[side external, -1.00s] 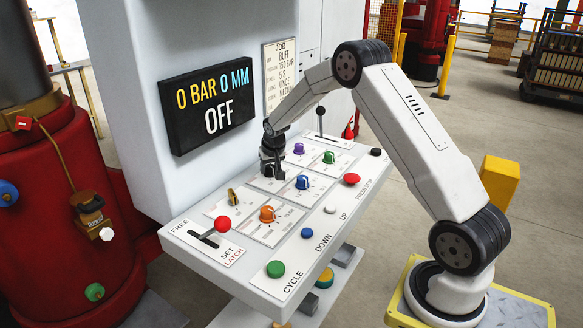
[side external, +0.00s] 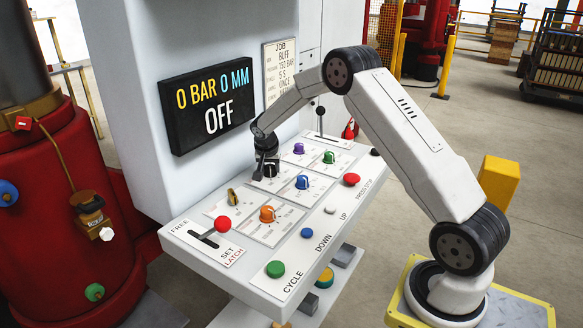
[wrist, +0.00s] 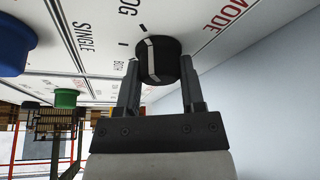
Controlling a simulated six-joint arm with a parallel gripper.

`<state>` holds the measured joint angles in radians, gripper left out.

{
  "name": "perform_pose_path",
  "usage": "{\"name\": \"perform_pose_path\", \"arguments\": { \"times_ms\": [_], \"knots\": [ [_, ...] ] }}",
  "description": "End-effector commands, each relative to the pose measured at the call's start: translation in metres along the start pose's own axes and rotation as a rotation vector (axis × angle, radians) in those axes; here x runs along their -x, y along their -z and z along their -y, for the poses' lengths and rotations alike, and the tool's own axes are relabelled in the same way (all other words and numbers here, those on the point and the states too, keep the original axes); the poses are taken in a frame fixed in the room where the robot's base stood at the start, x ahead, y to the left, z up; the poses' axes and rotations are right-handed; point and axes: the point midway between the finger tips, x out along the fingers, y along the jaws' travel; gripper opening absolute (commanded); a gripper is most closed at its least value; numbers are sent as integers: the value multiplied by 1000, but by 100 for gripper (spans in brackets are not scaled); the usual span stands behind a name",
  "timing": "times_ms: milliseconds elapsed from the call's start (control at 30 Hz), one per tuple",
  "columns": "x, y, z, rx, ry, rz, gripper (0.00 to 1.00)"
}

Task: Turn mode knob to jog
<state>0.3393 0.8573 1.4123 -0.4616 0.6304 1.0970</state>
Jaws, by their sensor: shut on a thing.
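The mode knob (wrist: 162,60) is black with a white stripe, on the panel beside the red word MODE. In the wrist view, its stripe runs nearly up and down, the upper end toward a cut-off label reading "OG". I cannot tell exactly which mark it meets. My gripper (wrist: 160,72) is shut on the knob, one finger on each side. In the side view, my gripper (side external: 266,167) is at the back of the panel and partly hides the knob. The display (side external: 208,102) reads "0 BAR 0 MM" and "OFF".
Close by on the panel (side external: 180,232) are a purple knob (side external: 299,149), a blue knob (side external: 302,182), a green knob (side external: 328,157) and an orange knob (side external: 267,214). The white machine wall rises behind.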

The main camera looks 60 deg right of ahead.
Motion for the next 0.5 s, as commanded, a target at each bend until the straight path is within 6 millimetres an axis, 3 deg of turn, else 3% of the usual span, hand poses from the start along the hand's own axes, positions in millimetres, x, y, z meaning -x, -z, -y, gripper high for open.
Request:
{"name": "perform_pose_path", "arguments": {
  "times_ms": [467, 500],
  "knots": [
    [1, 0, 0, -19, -7, 0, 0],
    [1, 0, 0, -19, -7, 1, 56]
  ]
}}
